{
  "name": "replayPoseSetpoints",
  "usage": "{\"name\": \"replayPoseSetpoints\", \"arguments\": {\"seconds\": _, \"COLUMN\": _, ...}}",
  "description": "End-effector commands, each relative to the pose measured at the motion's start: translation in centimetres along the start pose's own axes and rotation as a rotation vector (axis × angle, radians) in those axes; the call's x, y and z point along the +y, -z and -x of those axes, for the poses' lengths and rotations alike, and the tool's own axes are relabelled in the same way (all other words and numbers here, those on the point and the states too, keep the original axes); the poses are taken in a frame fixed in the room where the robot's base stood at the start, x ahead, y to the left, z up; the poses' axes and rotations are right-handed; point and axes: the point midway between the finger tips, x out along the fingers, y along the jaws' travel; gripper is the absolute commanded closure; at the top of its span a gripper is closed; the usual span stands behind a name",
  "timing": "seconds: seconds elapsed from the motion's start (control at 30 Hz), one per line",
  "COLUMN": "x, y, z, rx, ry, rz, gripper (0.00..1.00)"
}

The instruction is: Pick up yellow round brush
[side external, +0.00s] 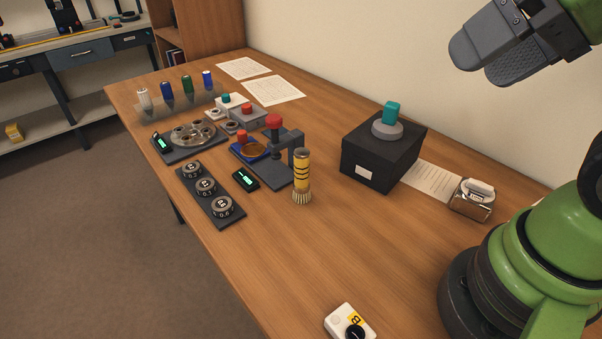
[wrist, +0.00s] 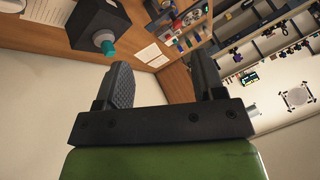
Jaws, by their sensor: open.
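The yellow round brush (side external: 302,175) stands upright on the wooden table, bristles down, with dark bands around its yellow handle. It is just to the right of a grey press-like fixture with a red knob (side external: 273,122). My gripper (side external: 487,64) is high at the upper right of the side view, well above the table and far from the brush. In the wrist view my gripper (wrist: 163,82) has its two fingers apart with nothing between them. I cannot make out the brush in the wrist view.
A black box (side external: 382,150) with a teal-topped knob stands right of the brush; it also shows in the wrist view (wrist: 96,22). A dial strip (side external: 209,194) and small dark display (side external: 245,179) lie left. The table in front of the brush is clear, except a white device (side external: 349,322).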

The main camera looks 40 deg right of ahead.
Motion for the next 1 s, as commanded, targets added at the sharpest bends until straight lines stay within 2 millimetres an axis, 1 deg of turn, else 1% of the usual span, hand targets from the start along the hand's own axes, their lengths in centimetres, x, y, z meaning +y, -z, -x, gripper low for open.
{"name": "replayPoseSetpoints", "arguments": {"seconds": 0.27, "x": 0.0, "y": 0.0, "z": 0.0, "rx": 0.000, "ry": 0.000, "rz": 0.000, "gripper": 0.41}}
{"name": "replayPoseSetpoints", "arguments": {"seconds": 0.37, "x": -0.1, "y": 0.3, "z": -0.1, "rx": -0.009, "ry": -0.004, "rz": 0.008, "gripper": 0.41}}
{"name": "replayPoseSetpoints", "arguments": {"seconds": 0.47, "x": -0.6, "y": 1.4, "z": -0.6, "rx": -0.045, "ry": -0.019, "rz": 0.033, "gripper": 0.41}}
{"name": "replayPoseSetpoints", "arguments": {"seconds": 0.57, "x": -1.3, "y": 3.3, "z": -1.8, "rx": -0.105, "ry": -0.047, "rz": 0.081, "gripper": 0.41}}
{"name": "replayPoseSetpoints", "arguments": {"seconds": 0.67, "x": -2.2, "y": 5.5, "z": -3.8, "rx": -0.177, "ry": -0.078, "rz": 0.143, "gripper": 0.41}}
{"name": "replayPoseSetpoints", "arguments": {"seconds": 0.77, "x": -2.9, "y": 7.3, "z": -6.4, "rx": -0.250, "ry": -0.107, "rz": 0.206, "gripper": 0.41}}
{"name": "replayPoseSetpoints", "arguments": {"seconds": 0.87, "x": -3.4, "y": 8.8, "z": -9.5, "rx": -0.323, "ry": -0.135, "rz": 0.271, "gripper": 0.41}}
{"name": "replayPoseSetpoints", "arguments": {"seconds": 0.9, "x": -3.5, "y": 9.2, "z": -10.9, "rx": -0.352, "ry": -0.145, "rz": 0.295, "gripper": 0.41}}
{"name": "replayPoseSetpoints", "arguments": {"seconds": 0.97, "x": -3.7, "y": 9.6, "z": -13.1, "rx": -0.397, "ry": -0.161, "rz": 0.335, "gripper": 0.41}}
{"name": "replayPoseSetpoints", "arguments": {"seconds": 1.0, "x": -3.8, "y": 9.8, "z": -14.7, "rx": -0.426, "ry": -0.170, "rz": 0.360, "gripper": 0.41}}
